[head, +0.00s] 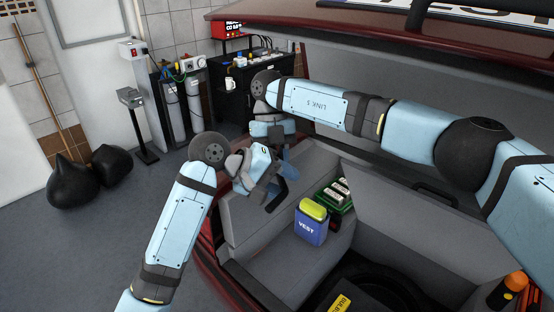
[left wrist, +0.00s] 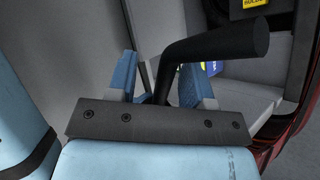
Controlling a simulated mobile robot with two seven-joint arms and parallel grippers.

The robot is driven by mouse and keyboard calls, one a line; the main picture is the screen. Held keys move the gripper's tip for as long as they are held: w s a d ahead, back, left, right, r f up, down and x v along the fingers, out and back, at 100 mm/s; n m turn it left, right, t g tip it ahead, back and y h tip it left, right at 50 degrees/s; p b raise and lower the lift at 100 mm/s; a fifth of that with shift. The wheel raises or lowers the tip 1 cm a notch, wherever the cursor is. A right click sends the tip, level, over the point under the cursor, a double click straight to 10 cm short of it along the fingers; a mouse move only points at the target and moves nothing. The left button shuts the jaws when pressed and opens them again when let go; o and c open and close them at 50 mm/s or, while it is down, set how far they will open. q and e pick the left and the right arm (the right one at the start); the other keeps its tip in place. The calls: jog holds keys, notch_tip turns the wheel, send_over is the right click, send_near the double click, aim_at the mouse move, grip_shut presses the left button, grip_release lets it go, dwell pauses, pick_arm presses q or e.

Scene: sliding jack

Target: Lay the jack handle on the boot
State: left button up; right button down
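The jack handle (left wrist: 215,48) is a black bent bar. In the left wrist view one part of it runs between my left gripper's blue fingers (left wrist: 160,85), and its thick end sticks out up and to the right. In the head view the handle (head: 277,197) shows as a short black bar beside my left gripper (head: 270,182), over the boot's left side. My left gripper appears shut on it. The boot (head: 390,222) is open, with grey panels. My right gripper (head: 272,135) is just behind the left one; its fingers are partly hidden.
A blue vest box (head: 311,226) with a yellow top and a green case (head: 335,195) stand in the boot. An orange-topped black cylinder (head: 510,289) is at lower right. The raised boot lid (head: 400,38) hangs above. A black cabinet (head: 232,90) stands behind.

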pick_arm(q)
jog(key=shift+a, duration=0.1)
pick_arm(e)
jog(key=shift+d, duration=0.1)
pick_arm(q)
jog(key=shift+a+r, duration=0.1)
jog(key=shift+a, duration=0.05)
pick_arm(e)
jog(key=shift+w, duration=0.1)
pick_arm(q)
jog(key=v, duration=1.1)
jog(key=s+a+f+t+y, duration=0.2)
jog(key=f+t, duration=0.1)
jog(key=f, duration=1)
jog(key=s+a+f+t+y, duration=0.1)
jog(key=s+f+t, duration=0.15)
jog(key=f, duration=1.05)
jog(key=s+a+f+m+t+y, duration=0.1)
jog(key=s+f+m+y, duration=0.1)
jog(key=s+f, duration=0.5)
jog(key=s+a+f+m+t+y, duration=0.1)
jog(key=s+f+m, duration=0.3)
jog(key=s+f, duration=0.4)
jog(key=s+a+y, duration=0.1)
jog(key=s, duration=0.3)
jog(key=shift+s+a+f+t+y, duration=0.2)
jog(key=shift+a+f+t+y, duration=0.1)
jog(key=shift+a+t, duration=0.05)
pick_arm(e)
jog(key=shift+d, duration=0.15)
